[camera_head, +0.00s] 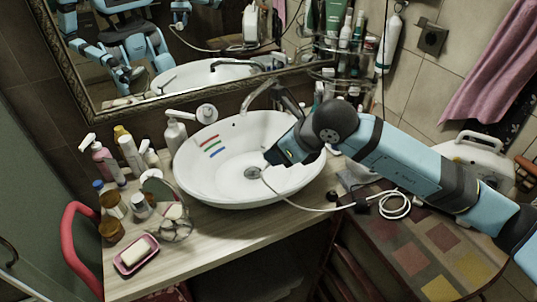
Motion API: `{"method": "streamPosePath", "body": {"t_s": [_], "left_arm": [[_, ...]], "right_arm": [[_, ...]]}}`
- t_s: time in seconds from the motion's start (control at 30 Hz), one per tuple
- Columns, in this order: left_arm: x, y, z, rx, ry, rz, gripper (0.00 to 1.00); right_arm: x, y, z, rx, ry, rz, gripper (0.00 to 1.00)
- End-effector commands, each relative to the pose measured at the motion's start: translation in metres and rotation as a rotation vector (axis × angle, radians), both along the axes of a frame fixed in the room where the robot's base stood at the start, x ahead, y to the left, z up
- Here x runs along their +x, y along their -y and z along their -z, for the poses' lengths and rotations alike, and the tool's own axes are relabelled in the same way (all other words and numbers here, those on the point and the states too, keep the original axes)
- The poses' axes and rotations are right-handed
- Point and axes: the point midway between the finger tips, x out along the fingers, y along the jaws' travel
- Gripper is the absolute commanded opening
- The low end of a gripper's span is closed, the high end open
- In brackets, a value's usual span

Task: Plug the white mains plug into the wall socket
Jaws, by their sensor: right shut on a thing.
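My right gripper (270,160) is over the white basin, with its arm coming in from the right. It is shut on the white mains plug, which the jaws hide almost wholly. A white cable (303,206) runs from the gripper tip over the basin rim to a loose coil (395,205) at the right. The dark wall socket (431,39) is on the tiled wall at the upper right, well apart from the gripper. My left gripper is not directly in view.
The round basin (215,190) stands on a wooden counter (240,228) below a framed mirror. Bottles, jars and a pink soap dish (137,256) crowd the left side. A glass shelf of bottles, a white hanging cylinder (392,42) and a pink towel (495,65) flank the socket.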

Motion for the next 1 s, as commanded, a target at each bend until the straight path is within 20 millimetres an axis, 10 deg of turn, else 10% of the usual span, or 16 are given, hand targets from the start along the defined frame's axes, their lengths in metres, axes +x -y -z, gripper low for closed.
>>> {"method": "streamPosePath", "body": {"t_s": [0.4,1.0], "left_arm": [[0.0,0.0,0.0,0.0,0.0,0.0,0.43],[0.0,0.0,0.0,0.0,0.0,0.0,0.43]], "right_arm": [[-0.047,0.061,-0.079,0.002,0.006,0.422,0.13],[-0.056,0.074,-0.095,0.001,0.001,0.519,0.13]]}}
